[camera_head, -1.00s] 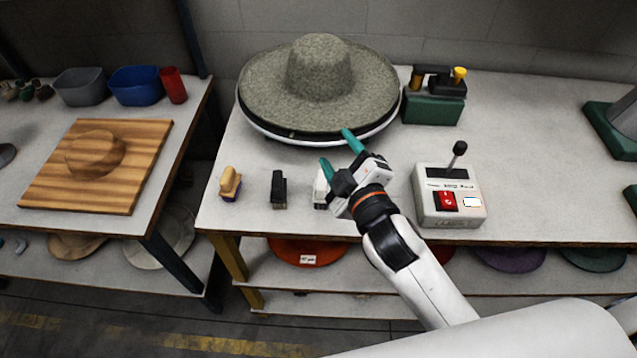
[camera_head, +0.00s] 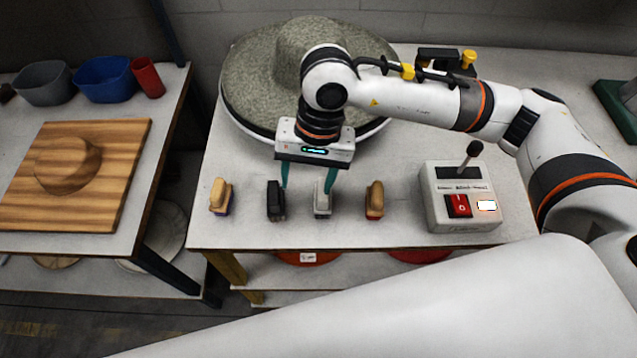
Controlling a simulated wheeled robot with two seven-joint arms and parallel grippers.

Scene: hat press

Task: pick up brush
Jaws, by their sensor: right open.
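Several brushes stand in a row along the front of the table. They are a tan-topped one (camera_head: 220,196) at the left, a black one (camera_head: 275,201), a pale grey one (camera_head: 322,201) and a brown one (camera_head: 374,200). My right gripper (camera_head: 308,181) points down just behind the two middle brushes, open and empty. Its left teal finger is close to the black brush, its right one close to the top of the grey brush. I cannot tell whether either finger touches. My left gripper is out of view.
A large grey felt hat (camera_head: 250,75) sits behind, partly covered by my right arm. A control box (camera_head: 461,197) with a lever and red switch stands to the right. A side table with a wooden hat block (camera_head: 68,165) is at the left, beyond a gap.

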